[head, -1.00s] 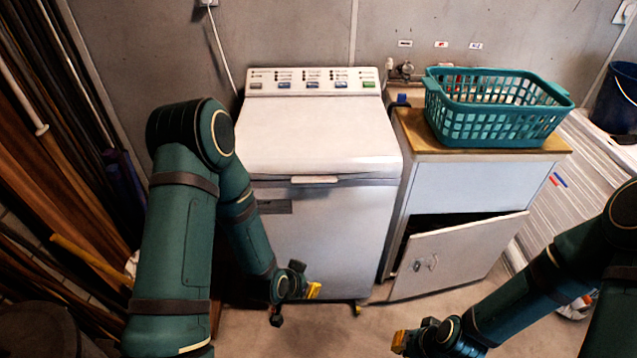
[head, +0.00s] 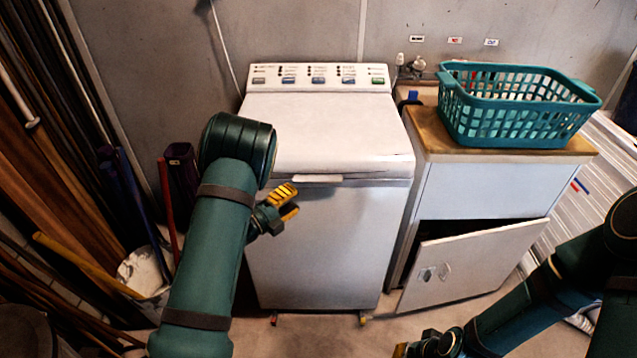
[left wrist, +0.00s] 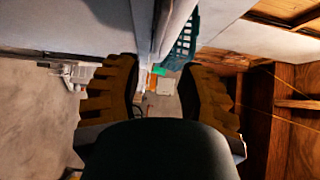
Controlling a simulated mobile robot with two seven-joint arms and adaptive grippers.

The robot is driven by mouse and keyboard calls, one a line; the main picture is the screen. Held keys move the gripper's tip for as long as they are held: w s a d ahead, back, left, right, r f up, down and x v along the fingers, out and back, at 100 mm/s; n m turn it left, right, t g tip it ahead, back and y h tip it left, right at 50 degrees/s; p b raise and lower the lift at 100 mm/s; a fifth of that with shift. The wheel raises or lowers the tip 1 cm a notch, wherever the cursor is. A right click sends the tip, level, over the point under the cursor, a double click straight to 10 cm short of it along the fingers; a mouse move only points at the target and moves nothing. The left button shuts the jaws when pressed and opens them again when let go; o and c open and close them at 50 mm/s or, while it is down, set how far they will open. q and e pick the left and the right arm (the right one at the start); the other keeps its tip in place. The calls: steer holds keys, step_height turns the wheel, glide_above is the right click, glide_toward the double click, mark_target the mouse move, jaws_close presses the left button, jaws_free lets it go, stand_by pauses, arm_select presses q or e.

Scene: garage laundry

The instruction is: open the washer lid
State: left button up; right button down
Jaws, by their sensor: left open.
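The white washer (head: 320,245) stands in the middle of the head view. Its lid (head: 340,135) lies shut on top, with a pale handle tab (head: 318,179) at the middle of its front edge. My left gripper (head: 290,202) is in front of the washer's upper left front, a little below and left of the tab. It is open and empty, with yellow fingers. In the left wrist view, the two fingers (left wrist: 155,95) stand wide apart with nothing between them. My right gripper (head: 402,349) shows only partly at the bottom edge of the head view, and its jaws cannot be made out.
A teal basket (head: 515,125) sits on the wooden top of a cabinet (head: 470,190) right of the washer. The cabinet's door (head: 465,265) hangs ajar. Poles and boards (head: 60,200) lean at the left. The floor before the washer is mostly clear.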

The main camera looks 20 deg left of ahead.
mark_target(317, 183)
arm_select(q)
steer(key=b+x, duration=0.1)
steer(key=x, duration=0.9)
steer(key=shift+w+f, duration=0.1)
steer(key=shift+w, duration=0.05)
steer(key=shift+c, duration=0.4)
jaws_close()
